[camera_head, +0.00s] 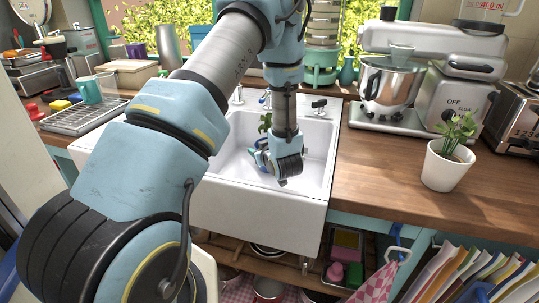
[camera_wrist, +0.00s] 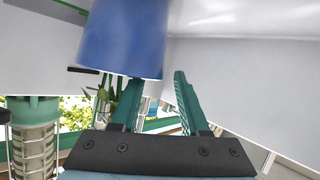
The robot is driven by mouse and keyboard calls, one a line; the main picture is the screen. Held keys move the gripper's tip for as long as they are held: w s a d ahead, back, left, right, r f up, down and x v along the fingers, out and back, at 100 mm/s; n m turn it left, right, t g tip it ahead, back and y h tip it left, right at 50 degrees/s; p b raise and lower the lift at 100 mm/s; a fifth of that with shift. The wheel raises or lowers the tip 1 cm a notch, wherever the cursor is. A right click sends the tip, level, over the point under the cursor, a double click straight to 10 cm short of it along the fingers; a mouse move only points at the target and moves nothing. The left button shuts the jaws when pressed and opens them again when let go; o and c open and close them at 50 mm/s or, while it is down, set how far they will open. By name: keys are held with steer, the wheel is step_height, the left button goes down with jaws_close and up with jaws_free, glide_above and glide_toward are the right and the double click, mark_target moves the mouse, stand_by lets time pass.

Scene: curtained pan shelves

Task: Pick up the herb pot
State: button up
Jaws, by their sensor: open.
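A blue pot-like cylinder (camera_wrist: 122,38) fills the upper left of the wrist view, which looks upside down. Green leaves (camera_wrist: 106,98) show just below it, and leaves (camera_head: 265,122) also show in the sink in the head view. A white pot with a green plant (camera_head: 447,165) stands upright on the counter at right. I cannot tell from looks alone which is the herb pot. My gripper (camera_wrist: 158,80) is open and low inside the sink, close to the blue cylinder. It overlaps the left fingertip area; contact cannot be told.
The white sink (camera_head: 250,205) has walls close around my gripper. A stand mixer (camera_head: 430,75) and toaster (camera_head: 513,118) stand at right. A drying rack (camera_head: 85,115) is at left. The wooden counter (camera_head: 375,180) is clear between the sink and the white pot.

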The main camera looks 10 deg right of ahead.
steer(key=shift+c, duration=0.4)
jaws_close()
steer(key=shift+f, duration=0.1)
stand_by(0.9)
